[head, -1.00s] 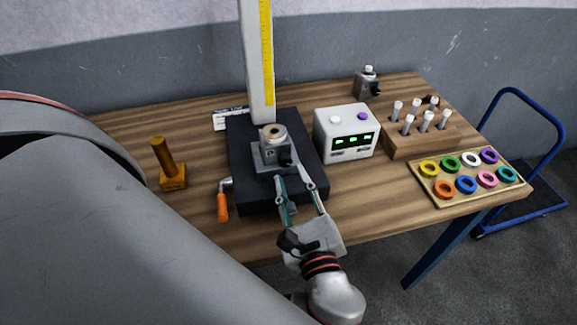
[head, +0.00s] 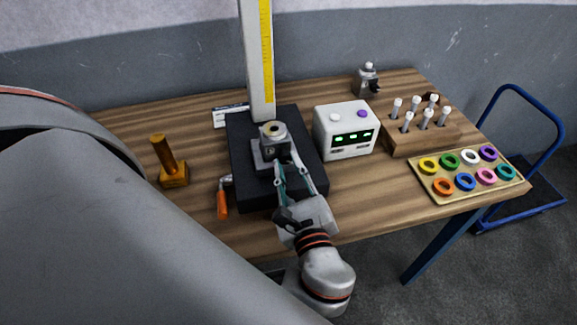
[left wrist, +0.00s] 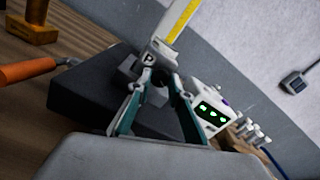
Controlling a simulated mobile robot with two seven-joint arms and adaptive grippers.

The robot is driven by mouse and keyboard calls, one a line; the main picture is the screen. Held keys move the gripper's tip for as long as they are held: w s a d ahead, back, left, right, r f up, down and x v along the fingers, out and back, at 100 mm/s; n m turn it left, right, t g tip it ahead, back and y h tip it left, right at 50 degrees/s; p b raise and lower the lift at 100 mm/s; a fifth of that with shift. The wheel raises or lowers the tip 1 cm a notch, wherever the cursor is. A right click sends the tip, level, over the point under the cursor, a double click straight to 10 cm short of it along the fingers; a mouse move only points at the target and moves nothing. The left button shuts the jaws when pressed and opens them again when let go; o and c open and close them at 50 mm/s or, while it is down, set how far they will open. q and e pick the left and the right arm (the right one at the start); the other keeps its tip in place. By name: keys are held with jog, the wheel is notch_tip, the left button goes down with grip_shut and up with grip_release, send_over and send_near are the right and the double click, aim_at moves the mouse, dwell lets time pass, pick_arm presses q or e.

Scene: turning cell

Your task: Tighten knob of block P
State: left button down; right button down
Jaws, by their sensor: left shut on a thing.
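Block P (head: 270,150) is a grey block with a round top bearing a dark hole. It sits on the black plate (head: 245,190) of the height stand. The knob (left wrist: 160,78) is mostly hidden between the fingertips in the left wrist view. My right gripper is not in view.
A column with a yellow scale (head: 266,60) rises behind block P. A white box with green displays (head: 345,130) stands close on the right. An orange handle (head: 222,203) and a brown post (head: 165,160) are left. A second grey block (head: 366,82) stands at the back.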

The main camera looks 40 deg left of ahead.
pick_arm(q)
jog(key=shift+m, duration=0.4)
jog(key=m, duration=0.5)
jog(key=shift+f+m, duration=0.1)
jog(key=shift+m, duration=0.3)
jog(key=c, duration=2.1)
grip_release()
jog(key=shift+s, duration=0.1)
notch_tip(320, 180, up, 10)
